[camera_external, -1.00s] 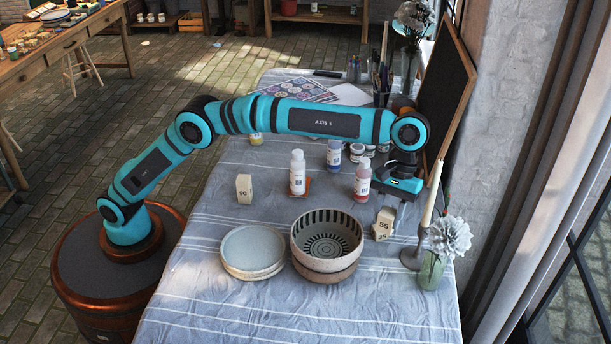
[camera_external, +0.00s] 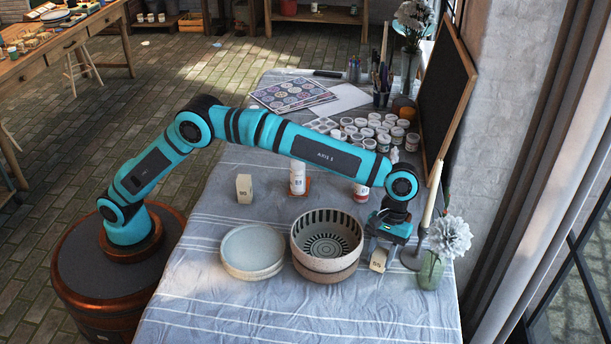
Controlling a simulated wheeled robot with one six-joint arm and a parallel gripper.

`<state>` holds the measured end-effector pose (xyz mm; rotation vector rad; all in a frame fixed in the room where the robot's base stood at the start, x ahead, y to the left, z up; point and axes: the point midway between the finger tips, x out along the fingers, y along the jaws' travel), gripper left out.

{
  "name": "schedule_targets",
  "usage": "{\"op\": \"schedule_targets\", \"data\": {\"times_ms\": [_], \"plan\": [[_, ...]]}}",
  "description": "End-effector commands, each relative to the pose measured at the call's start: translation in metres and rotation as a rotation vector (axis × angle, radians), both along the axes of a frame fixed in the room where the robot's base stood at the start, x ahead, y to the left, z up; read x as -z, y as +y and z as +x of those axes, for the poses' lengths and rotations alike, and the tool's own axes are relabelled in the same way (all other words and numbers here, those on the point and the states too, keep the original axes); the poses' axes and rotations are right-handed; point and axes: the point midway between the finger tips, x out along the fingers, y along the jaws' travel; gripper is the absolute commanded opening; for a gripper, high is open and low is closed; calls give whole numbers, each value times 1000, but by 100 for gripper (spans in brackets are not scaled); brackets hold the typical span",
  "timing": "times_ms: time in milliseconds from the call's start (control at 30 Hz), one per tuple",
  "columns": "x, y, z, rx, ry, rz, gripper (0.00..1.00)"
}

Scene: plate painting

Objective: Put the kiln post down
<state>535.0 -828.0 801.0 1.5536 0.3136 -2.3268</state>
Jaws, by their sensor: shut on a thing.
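A pale kiln post (camera_external: 378,260) with a dark number on it shows just below my gripper (camera_external: 382,246), near the right side of the cloth-covered table. My gripper points down and is shut on this post. The gripper hides the post's upper part, and I cannot tell whether its lower end touches the cloth. Another pale post, marked 90 (camera_external: 244,188), stands upright on the table to the left.
A striped bowl (camera_external: 326,271) stands just left of my gripper, with stacked plates (camera_external: 253,275) beyond it. A candlestick (camera_external: 413,259) and flower vase (camera_external: 431,270) stand close right. The front cloth (camera_external: 300,318) is clear.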

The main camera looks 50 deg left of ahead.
Motion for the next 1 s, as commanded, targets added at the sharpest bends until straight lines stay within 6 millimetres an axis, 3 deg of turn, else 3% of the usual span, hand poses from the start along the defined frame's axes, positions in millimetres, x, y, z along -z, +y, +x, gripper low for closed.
{"op": "schedule_targets", "data": {"times_ms": [433,467,533,567,867,1000], "plan": [[9,0,0,1,-1,-1,5],[8,0,0,1,-1,-1,42],[8,0,0,1,-1,-1,56],[8,0,0,1,-1,-1,58],[7,0,0,1,-1,-1,58],[-3,1,4,0,-1,-2,58]]}}
